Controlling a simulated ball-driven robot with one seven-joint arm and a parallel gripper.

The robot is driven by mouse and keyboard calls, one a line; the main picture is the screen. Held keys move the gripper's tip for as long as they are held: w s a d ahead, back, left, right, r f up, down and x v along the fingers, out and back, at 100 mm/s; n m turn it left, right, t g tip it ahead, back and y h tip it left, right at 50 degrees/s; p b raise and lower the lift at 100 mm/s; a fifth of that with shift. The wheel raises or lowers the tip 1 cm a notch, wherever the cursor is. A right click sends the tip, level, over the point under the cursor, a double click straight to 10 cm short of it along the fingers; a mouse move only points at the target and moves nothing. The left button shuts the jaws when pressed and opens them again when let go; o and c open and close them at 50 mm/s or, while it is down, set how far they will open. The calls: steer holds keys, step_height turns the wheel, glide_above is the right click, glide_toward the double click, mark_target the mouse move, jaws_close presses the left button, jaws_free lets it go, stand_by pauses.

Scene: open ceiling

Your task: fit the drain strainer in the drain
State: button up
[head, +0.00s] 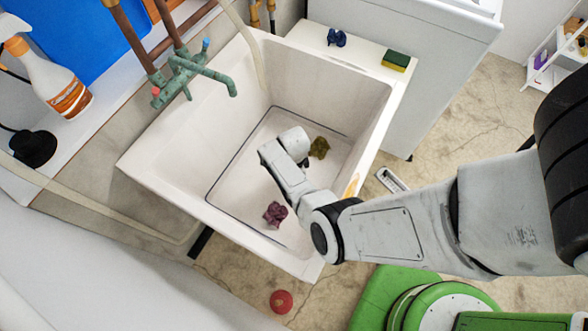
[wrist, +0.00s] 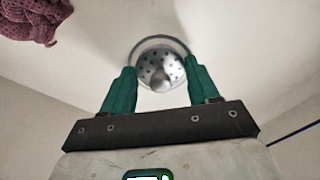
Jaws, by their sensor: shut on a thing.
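A round metal drain strainer (wrist: 162,72) with small dark holes shows in the wrist view between the two green fingers of my gripper (wrist: 162,88). My gripper is shut on it. A pale ring curves around the strainer's far side; I cannot tell whether it is the drain's rim or the strainer's own edge, nor whether the strainer is seated. In the head view my arm reaches over the front right rim into the white sink (head: 200,135). My wrist hides the fingers, the strainer and the drain there.
A crumpled purple cloth (head: 276,214) lies on the sink floor and also shows in the wrist view (wrist: 35,20). An olive cloth (head: 320,148) lies beyond my wrist. A green tap (head: 200,70) overhangs the back left. The sink floor at left is clear.

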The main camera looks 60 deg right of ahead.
steer(key=shift+f, duration=0.2)
steer(key=o, duration=1.1)
step_height(320, 180, up, 11)
steer(key=p, duration=0.3)
steer(key=shift+f+p, duration=0.1)
steer(key=shift+p, duration=0.2)
steer(key=s+d+r+n+h+b, duration=0.1)
steer(key=s+d+r+n+h, duration=0.1)
steer(key=s+r+n, duration=0.55)
steer(key=s+a+r+n, duration=0.2)
steer(key=a+n, duration=0.2)
steer(key=n, duration=0.2)
steer(key=s+a+r+n+y+b, duration=0.1)
steer(key=s+a+r+n, duration=0.1)
steer(key=a+n, duration=0.3)
steer(key=s+a+r+n+t, duration=0.1)
steer(key=s+a+r+n, duration=0.1)
steer(key=n, duration=0.5)
steer(key=shift+s+a+r+n+y, duration=0.1)
steer(key=shift+a+r+n+y, duration=0.15)
steer(key=shift+a, duration=0.35)
steer(key=shift+s+a+r+y, duration=0.15)
steer(key=shift+a+r, duration=0.15)
steer(key=shift+a, duration=0.25)
